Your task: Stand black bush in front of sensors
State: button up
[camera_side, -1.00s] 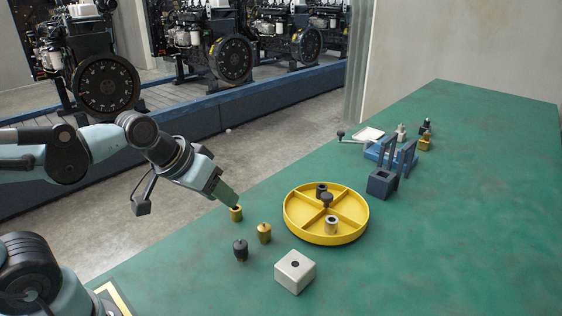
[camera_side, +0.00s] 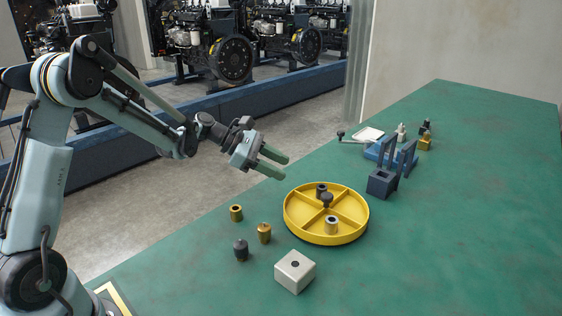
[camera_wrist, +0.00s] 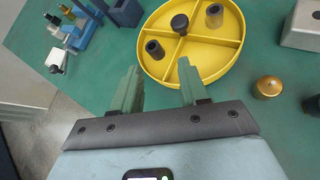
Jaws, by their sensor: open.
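A black bush (camera_side: 321,189) stands in the back compartment of the round yellow tray (camera_side: 292,222). It also shows in the wrist view (camera_wrist: 154,49), just beyond my fingers. My gripper (camera_side: 277,166) is open and empty, in the air behind and left of the tray; its two green fingers (camera_wrist: 158,78) are spread apart. A greyer bush (camera_side: 331,225) stands in the front compartment. Small pieces with narrow tops, one dark (camera_side: 240,250) and one brass (camera_side: 264,233), stand left of the tray. I cannot tell for sure which pieces are the sensors.
A brass bush (camera_side: 236,212) stands left of the tray. A pale block with a hole (camera_side: 295,271) sits in front. A dark knob (camera_side: 327,200) rises at the tray's centre. A blue fixture (camera_side: 382,184) with uprights and several small parts stand behind. The table's right side is clear.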

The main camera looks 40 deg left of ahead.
aim_at(319, 186)
jog(key=w+d+f+n, duration=0.1)
jog(key=w+d+f+n+h, duration=0.1)
jog(key=w+f, duration=0.1)
jog(key=w+f+n, duration=0.1)
jog(key=w+f, duration=0.1)
jog(key=shift+w+d+t, duration=0.25)
jog(key=shift+d+t, duration=0.15)
jog(key=shift+f+x, duration=0.2)
jog(key=shift+x, duration=2.4)
jog(key=shift+s, duration=0.15)
grip_shut()
jog(key=shift+r, duration=0.15)
